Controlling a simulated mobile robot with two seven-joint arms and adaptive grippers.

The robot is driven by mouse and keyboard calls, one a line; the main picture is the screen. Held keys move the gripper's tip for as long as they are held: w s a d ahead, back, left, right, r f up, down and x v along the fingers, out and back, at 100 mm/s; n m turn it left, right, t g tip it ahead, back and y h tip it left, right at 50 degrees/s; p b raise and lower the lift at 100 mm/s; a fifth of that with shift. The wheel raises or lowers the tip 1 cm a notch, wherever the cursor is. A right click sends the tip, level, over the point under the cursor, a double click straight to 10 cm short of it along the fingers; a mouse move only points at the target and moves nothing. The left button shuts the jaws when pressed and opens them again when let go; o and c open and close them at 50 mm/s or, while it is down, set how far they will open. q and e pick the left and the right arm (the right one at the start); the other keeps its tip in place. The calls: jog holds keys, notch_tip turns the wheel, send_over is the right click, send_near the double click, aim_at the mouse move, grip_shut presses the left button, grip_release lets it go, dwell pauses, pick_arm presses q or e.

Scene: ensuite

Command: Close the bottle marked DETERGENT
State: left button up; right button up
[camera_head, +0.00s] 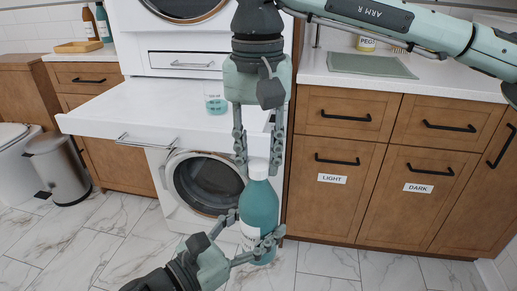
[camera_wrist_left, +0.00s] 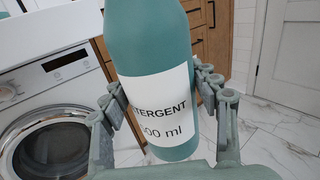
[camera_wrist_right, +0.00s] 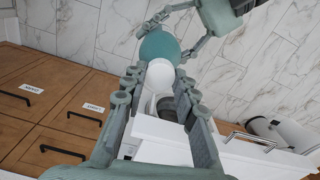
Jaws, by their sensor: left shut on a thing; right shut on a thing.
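The teal bottle (camera_head: 259,207) marked DETERGENT stands upright in mid-air in front of the washing machine. Its label (camera_wrist_left: 160,107) reads "TERGENT" and "00 ml" in the left wrist view. My left gripper (camera_head: 250,232) is shut around the lower body of the bottle, fingers on both sides. A white cap (camera_head: 258,168) sits at the bottle's top; it also shows in the right wrist view (camera_wrist_right: 160,74). My right gripper (camera_head: 256,160) points down from above and is shut on the cap. The neck is hidden, so I cannot tell how tightly the cap sits.
Wooden cabinets (camera_head: 395,180) labelled LIGHT and DARK stand right. A grey bin (camera_head: 62,165) stands left.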

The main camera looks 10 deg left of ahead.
jog(key=shift+f, duration=0.55)
dwell(0.5)
